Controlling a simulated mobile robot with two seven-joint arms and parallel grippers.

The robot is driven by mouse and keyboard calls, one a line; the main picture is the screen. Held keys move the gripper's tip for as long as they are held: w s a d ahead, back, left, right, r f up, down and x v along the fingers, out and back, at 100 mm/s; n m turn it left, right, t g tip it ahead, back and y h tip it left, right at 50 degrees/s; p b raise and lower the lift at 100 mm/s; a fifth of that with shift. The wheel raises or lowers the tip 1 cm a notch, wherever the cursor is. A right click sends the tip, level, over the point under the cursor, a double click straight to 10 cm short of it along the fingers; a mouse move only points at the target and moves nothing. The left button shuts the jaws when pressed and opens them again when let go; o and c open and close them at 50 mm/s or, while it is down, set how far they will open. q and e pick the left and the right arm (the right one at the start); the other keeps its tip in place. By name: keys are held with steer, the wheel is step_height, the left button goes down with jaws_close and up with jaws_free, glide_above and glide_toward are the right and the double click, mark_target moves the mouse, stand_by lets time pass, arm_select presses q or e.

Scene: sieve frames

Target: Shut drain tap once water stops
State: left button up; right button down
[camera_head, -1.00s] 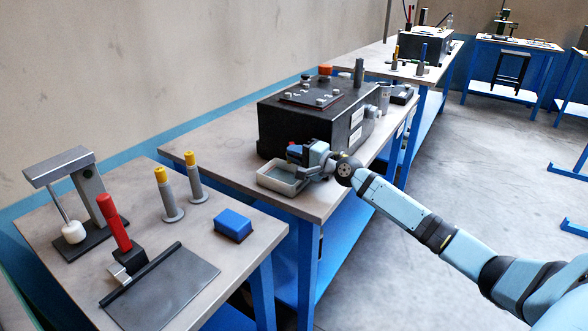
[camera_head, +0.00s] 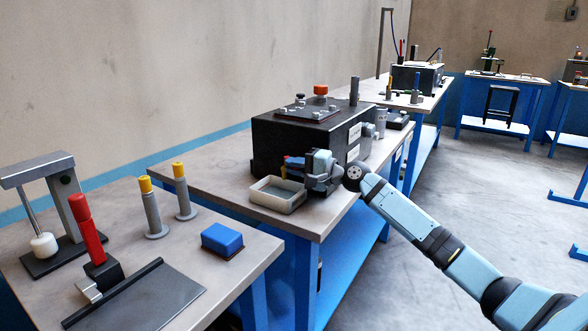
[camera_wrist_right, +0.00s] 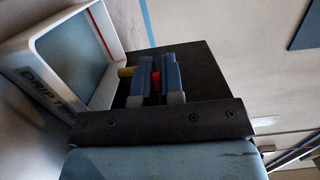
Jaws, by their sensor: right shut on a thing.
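The black tank box (camera_head: 285,143) stands on the middle bench. A shallow white drip tray (camera_head: 262,201) sits at its front; the tray (camera_wrist_right: 45,50) also shows in the right wrist view, with a lettered wall and a blue-grey inside. My right gripper (camera_head: 296,163) is at the tank's lower front, just above and behind the tray. In the wrist view its fingers (camera_wrist_right: 157,80) are shut on a small red piece, the tap handle (camera_wrist_right: 155,84), mostly hidden between them. A brass-coloured spout (camera_wrist_right: 125,72) sticks out beside it. I see no water stream. My left gripper is not in view.
The near bench holds a red-handled lever (camera_head: 88,232), two yellow-topped posts (camera_head: 152,208), a blue block (camera_head: 222,238) and a lever stand (camera_head: 60,205). An orange knob (camera_head: 320,90) is on the tank top.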

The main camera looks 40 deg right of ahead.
steer(key=c, duration=1.2)
jaws_free()
steer(key=shift+d+r, duration=0.1)
steer(key=shift+r, duration=0.1)
steer(key=shift+c, duration=0.2)
steer(key=shift+f, duration=0.1)
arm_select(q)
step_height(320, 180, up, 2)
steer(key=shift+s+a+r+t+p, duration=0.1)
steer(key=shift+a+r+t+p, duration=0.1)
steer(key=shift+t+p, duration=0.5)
arm_select(e)
steer(key=v, duration=1.3)
steer(key=shift+s+d, duration=0.15)
steer(key=shift+s, duration=0.15)
steer(key=shift+c, duration=0.5)
